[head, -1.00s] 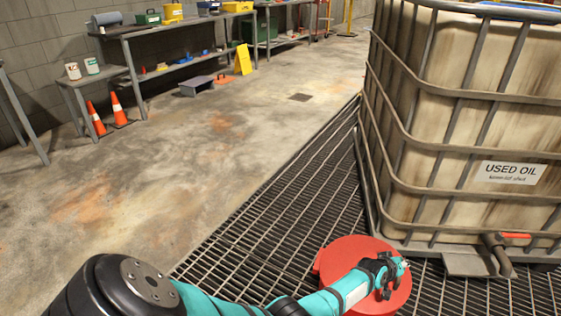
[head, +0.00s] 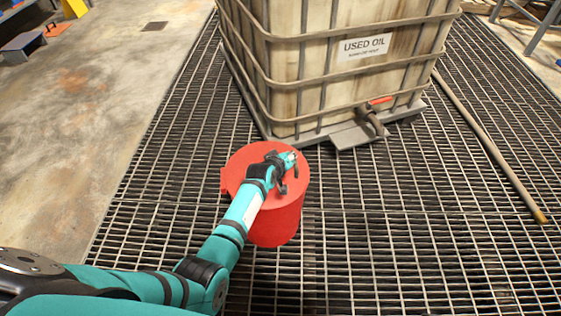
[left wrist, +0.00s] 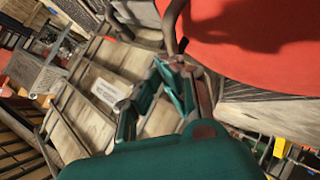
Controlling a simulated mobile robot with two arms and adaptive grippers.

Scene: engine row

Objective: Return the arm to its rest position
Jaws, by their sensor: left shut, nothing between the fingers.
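My left arm comes in from the lower left in the head view and reaches over a red round bin (head: 275,217) with a flat red top. My left gripper (head: 288,172) is above or at the bin's top; I cannot tell whether it touches. Its fingers are shut and hold nothing. In the left wrist view the gripper's fingers (left wrist: 165,95) show in the middle, with the red top (left wrist: 260,40) filling the upper right. My right arm and gripper are not in view.
A caged tank (head: 310,70) labelled USED OIL stands on the metal grating (head: 380,250) behind the bin, with a red-handled valve (head: 372,115) low at its front. A long pole (head: 485,140) lies on the grating to the right. The grating in front is clear.

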